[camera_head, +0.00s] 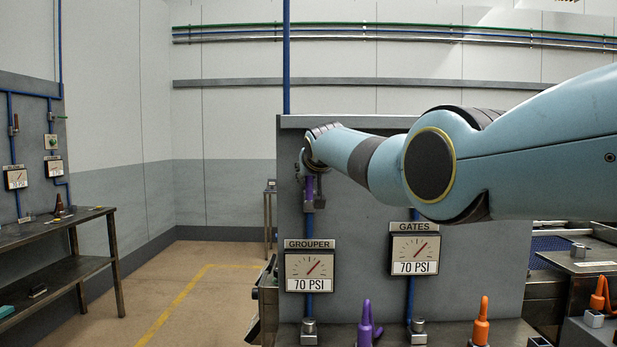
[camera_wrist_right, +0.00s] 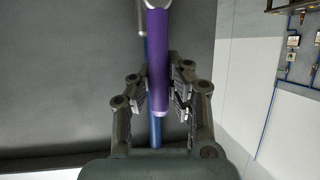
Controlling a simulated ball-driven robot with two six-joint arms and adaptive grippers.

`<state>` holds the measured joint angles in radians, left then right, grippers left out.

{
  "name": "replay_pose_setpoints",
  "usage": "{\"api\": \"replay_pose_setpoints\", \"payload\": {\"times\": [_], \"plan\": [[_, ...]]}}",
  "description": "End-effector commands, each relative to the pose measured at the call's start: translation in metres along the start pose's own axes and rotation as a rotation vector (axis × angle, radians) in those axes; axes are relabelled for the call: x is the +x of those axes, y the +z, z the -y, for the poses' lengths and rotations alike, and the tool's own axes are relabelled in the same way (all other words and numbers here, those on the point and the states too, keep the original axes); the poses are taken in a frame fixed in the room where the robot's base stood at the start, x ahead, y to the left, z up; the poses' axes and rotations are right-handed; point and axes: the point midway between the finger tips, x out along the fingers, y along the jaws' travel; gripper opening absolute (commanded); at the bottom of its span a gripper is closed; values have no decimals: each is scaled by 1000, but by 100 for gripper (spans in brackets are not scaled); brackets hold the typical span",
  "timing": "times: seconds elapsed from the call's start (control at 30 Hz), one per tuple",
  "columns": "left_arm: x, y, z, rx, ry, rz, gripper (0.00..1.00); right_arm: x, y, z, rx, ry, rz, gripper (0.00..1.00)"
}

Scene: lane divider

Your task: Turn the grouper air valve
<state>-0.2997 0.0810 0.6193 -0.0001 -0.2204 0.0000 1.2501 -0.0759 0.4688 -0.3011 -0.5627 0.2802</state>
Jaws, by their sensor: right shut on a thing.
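The grouper air valve's purple handle (camera_head: 309,188) is on the grey panel above the gauge labelled GROUPER (camera_head: 309,266), which reads 70 PSI. The handle points down along the blue pipe. My right gripper (camera_head: 313,172) is at the valve, partly hidden behind my own wrist in the head view. In the right wrist view the purple handle (camera_wrist_right: 159,60) runs between the two fingers of the right gripper (camera_wrist_right: 161,88), which is shut on it. The valve body is mostly hidden by my arm in the head view. My left gripper is not in view.
A gauge labelled GATES (camera_head: 415,254), also 70 PSI, hangs to the right. A dark shelf table (camera_head: 60,235) stands at the left. The floor (camera_head: 215,290) between is clear.

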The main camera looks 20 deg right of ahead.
Motion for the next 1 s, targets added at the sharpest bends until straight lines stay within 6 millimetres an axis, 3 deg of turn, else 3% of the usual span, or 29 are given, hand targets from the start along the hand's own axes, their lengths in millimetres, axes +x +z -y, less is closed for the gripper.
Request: {"api": "replay_pose_setpoints", "payload": {"times": [0.13, 0.17, 0.37, 0.77, 1.0], "plan": [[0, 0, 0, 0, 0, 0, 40, 2, 8, 0, -4, 2, 14, 0], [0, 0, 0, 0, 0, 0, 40, 2, 8, 0, -4, 2, 14, 16], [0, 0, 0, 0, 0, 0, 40, 1, 4, 0, -1, 1, 8, 41], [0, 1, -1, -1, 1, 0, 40, -2, 1, 0, 0, 1, 1, 41], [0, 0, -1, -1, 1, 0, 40, -20, 1, 0, 2, 1, 0, 41]]}}
